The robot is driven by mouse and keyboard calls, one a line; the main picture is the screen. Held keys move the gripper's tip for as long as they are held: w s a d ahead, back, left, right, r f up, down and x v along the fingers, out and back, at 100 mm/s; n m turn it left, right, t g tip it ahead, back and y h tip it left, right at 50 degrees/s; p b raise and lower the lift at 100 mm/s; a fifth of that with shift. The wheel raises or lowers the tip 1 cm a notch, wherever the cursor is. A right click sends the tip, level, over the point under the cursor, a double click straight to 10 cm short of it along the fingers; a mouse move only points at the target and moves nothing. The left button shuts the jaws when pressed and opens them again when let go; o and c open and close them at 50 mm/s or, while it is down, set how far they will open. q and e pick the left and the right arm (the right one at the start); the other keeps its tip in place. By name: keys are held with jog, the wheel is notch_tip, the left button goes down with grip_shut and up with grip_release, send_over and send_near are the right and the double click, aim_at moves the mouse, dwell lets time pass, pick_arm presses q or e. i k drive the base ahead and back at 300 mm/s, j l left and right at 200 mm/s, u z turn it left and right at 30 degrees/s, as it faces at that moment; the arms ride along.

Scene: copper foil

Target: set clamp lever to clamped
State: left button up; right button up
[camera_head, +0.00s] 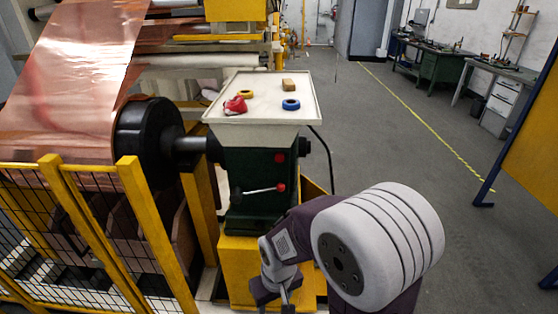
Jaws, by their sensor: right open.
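The clamp lever (262,190) is a thin silver bar on the front of a dark green machine housing (250,168). It lies nearly level, slightly higher at its right end, where a red knob (281,188) shows. A second red knob (279,158) sits above it on the same housing. My right gripper (275,296) is at the bottom centre, below and in front of the lever and apart from it. Its dark fingers are open, and nothing is seen held, though the tips are partly cut off by the frame. My left gripper is out of view.
A cream tray (222,112) on the housing holds a red cloth-like item, yellow and blue rings and a small brown block. A copper foil roll, black hub (148,137) and yellow mesh guard (145,220) stand left. Open grey floor (400,140) lies right, with a yellow panel (533,150) beyond.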

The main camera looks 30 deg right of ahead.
aim_at(235, 197)
jog(key=i+l, duration=0.1)
jog(key=l, duration=0.25)
jog(key=i+l, duration=0.1)
jog(key=l, duration=0.25)
jog(key=i+l, duration=0.1)
jog(key=l, duration=0.25)
jog(key=i+l+u, duration=0.1)
jog(key=l, duration=0.25)
